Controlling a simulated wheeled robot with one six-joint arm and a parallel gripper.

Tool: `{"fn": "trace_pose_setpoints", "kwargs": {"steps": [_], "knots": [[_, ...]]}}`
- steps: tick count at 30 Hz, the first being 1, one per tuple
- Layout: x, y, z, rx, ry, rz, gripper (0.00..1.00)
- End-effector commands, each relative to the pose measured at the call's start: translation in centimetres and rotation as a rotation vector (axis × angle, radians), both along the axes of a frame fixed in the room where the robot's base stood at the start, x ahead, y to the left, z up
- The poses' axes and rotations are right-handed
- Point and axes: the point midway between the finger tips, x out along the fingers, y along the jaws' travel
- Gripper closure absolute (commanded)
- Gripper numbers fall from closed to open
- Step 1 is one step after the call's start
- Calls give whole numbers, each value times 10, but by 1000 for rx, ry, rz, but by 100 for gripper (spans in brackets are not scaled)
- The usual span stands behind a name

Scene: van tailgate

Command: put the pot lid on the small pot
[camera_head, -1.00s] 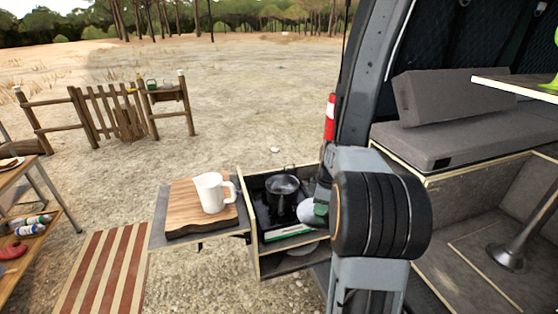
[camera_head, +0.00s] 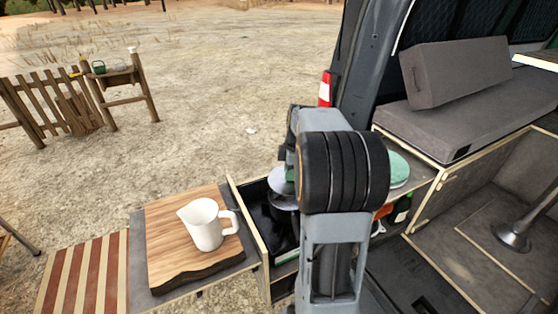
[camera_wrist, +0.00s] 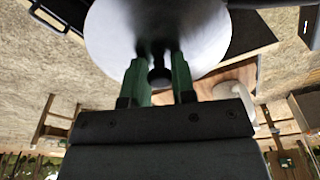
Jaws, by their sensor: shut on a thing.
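The pot lid is a pale metal disc (camera_wrist: 200,30) with a black knob (camera_wrist: 160,76), and it fills the upper middle of the wrist view. My gripper (camera_wrist: 158,70) has its green fingers shut on either side of the knob. In the head view the lid (camera_head: 279,183) shows beside my arm, over the small black pot (camera_head: 283,203). My arm hides the right part of both. I cannot tell whether the lid touches the pot's rim or is a little above it. My fingertips are mostly hidden there.
The pot stands in a pull-out drawer unit (camera_head: 240,214) with a dark stove top. To its left a wooden board (camera_head: 165,235) carries a white pitcher (camera_head: 205,226). Right of my arm are a pale green round item (camera_head: 398,168) and a bottle (camera_head: 402,208).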

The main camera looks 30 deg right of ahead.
Motion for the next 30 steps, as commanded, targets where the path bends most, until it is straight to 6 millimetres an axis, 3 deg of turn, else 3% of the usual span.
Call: {"fn": "trace_pose_setpoints", "kwargs": {"steps": [11,30], "knots": [[1,3,-13,0,-1,6,100],[0,1,-61,0,0,1,100]]}}
